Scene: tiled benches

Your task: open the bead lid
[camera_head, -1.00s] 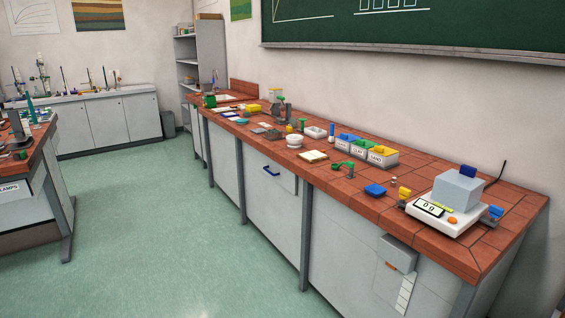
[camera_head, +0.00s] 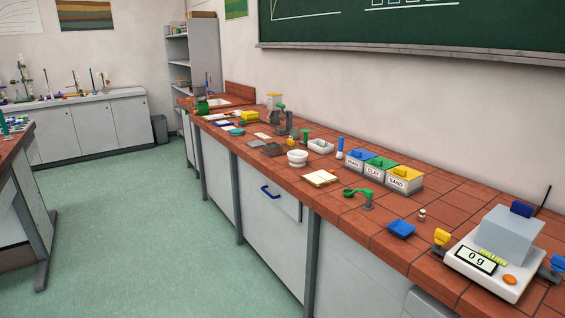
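Three lidded boxes stand in a row at the back of the tiled bench (camera_head: 442,205). The left box (camera_head: 354,166) has a blue lid (camera_head: 358,153) and a front label too small to read surely; it may be the bead one. The middle box has a green lid (camera_head: 380,162) and is marked CLAY. The right box has a yellow lid (camera_head: 406,173) and is marked SAND. All three lids look shut, each with a raised handle. My gripper is not in view.
In front of the boxes are an open notebook (camera_head: 320,179), a green tap-like fitting (camera_head: 358,195) and a blue dish (camera_head: 401,229). A balance (camera_head: 495,263) reading 0 g bears a grey block at right. A mortar (camera_head: 297,158) stands left. The floor (camera_head: 165,240) is clear.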

